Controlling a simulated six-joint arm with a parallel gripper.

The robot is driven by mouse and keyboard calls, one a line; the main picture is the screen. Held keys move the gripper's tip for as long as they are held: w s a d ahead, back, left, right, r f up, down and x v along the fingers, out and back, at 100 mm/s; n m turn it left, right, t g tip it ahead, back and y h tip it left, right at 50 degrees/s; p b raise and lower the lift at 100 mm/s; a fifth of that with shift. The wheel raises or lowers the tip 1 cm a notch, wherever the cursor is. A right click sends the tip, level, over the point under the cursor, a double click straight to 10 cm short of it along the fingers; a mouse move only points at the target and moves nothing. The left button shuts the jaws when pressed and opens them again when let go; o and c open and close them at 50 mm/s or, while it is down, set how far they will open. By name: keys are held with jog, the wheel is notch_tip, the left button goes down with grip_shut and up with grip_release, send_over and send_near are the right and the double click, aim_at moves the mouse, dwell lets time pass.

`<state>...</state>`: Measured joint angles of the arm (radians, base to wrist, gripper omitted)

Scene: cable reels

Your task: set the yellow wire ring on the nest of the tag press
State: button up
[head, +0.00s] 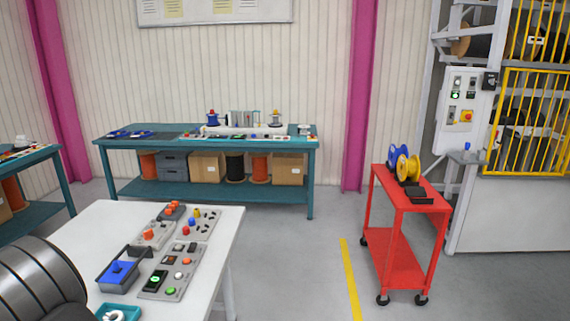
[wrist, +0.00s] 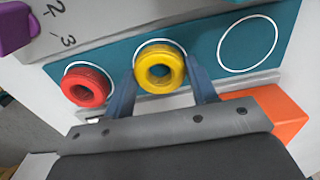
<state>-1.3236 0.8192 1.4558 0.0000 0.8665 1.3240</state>
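The yellow wire ring (wrist: 160,88) sits on a white-outlined circle of a teal panel (wrist: 205,47) in the wrist view. My gripper (wrist: 161,62) is open, with its two blue fingers to the left and right of the ring. Narrow gaps seem to show between fingers and ring; contact is hard to tell. A red ring (wrist: 86,97) sits on the circle to the left. The circle on the right (wrist: 247,43) is empty. My gripper does not show in the head view. I cannot pick out the tag press or its nest for certain.
In the wrist view an orange block (wrist: 272,112) lies close by the right finger, and a purple piece (wrist: 14,28) is at upper left. In the head view a white table (head: 216,225) carries several button panels. A red cart (head: 403,200) and a teal bench (head: 160,140) stand beyond.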

jog(key=shift+c, duration=1)
notch_tip(320, 180, up, 8)
jog(key=shift+f, duration=0.2)
jog(key=w+m, duration=1.2)
jog(key=w, duration=0.2)
jog(key=shift+s+d+f, duration=0.1)
jog(key=shift+d+f, duration=0.05)
jog(key=shift+f, duration=0.65)
jog(key=shift+s+d+f, duration=0.1)
jog(key=shift+d+f, duration=0.05)
jog(key=shift+f, duration=0.65)
jog(key=shift+s+d+f, duration=0.1)
jog(key=shift+d+f, duration=0.05)
jog(key=shift+f, duration=0.65)
jog(key=shift+f, duration=0.15)
